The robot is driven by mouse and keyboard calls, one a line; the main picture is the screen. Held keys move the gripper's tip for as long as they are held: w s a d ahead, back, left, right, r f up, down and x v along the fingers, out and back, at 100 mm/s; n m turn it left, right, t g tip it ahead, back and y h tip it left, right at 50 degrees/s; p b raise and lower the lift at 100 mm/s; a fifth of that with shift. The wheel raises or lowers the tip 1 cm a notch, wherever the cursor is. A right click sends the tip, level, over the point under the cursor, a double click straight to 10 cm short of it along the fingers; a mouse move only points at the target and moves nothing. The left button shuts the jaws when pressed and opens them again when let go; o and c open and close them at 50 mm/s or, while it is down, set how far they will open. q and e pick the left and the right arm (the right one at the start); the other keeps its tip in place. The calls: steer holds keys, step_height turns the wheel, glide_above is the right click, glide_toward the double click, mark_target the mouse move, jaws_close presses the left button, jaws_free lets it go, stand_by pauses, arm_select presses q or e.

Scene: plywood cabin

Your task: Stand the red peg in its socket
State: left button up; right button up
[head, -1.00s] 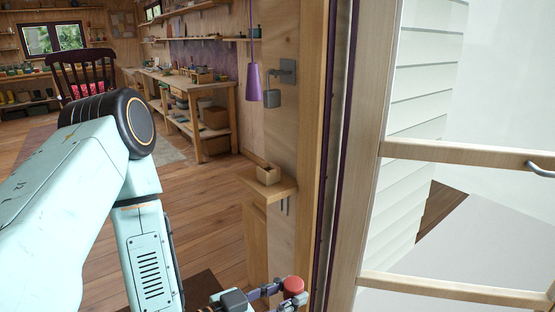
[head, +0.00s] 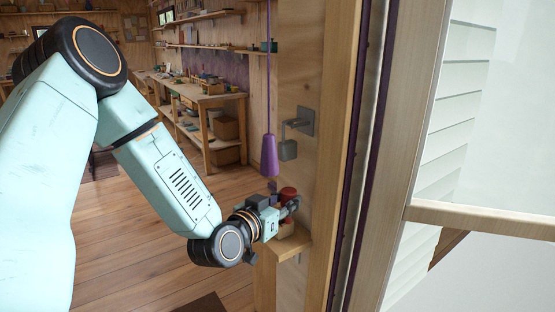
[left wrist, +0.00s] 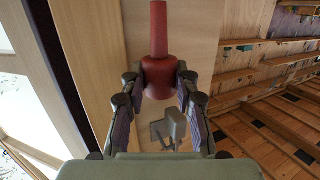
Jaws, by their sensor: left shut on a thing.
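The red peg (head: 288,191) is in my left gripper (head: 283,206). In the left wrist view the peg (left wrist: 159,74) has a wide red body between the two fingers (left wrist: 159,88) and a thinner shaft pointing to the top of the picture. The gripper is shut on the wide body. In the head view it is at a small wooden wall shelf (head: 292,246), beside the door post. A small pale wooden box on this shelf is mostly hidden behind the gripper. I cannot tell whether the peg touches it. No socket opening shows clearly. My right gripper is out of view.
A purple cone (head: 269,156) hangs on a cord close above the gripper. A grey wall bracket (head: 304,121) with a hanging block (head: 288,150) is above the shelf. The door frame (head: 345,170) stands close on the right. A workbench (head: 190,90) is farther back.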

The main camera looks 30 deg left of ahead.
arm_select(q)
step_height(320, 180, up, 6)
steer(key=n+y+p, duration=0.1)
steer(key=y, duration=0.1)
glide_above(281, 226)
steer(key=shift+w+a+f+b, duration=0.1)
steer(key=shift+a+f+b, duration=0.1)
steer(key=shift+f+b, duration=0.75)
steer(key=shift+s+a+f+b, duration=0.1)
steer(key=shift+a+f+b, duration=0.1)
steer(key=shift+f+b, duration=0.75)
steer(key=shift+w+a+f+b, duration=0.1)
steer(key=shift+a+f+b, duration=0.1)
steer(key=shift+f+b, duration=0.75)
steer(key=shift+d+f, duration=0.25)
steer(key=shift+f, duration=0.35)
steer(key=shift+a+f+b, duration=0.2)
steer(key=shift+f+b, duration=0.45)
steer(key=shift+f, duration=0.15)
steer(key=shift+d+f+b, duration=0.15)
steer(key=shift+f+b, duration=0.2)
steer(key=shift+f, duration=0.35)
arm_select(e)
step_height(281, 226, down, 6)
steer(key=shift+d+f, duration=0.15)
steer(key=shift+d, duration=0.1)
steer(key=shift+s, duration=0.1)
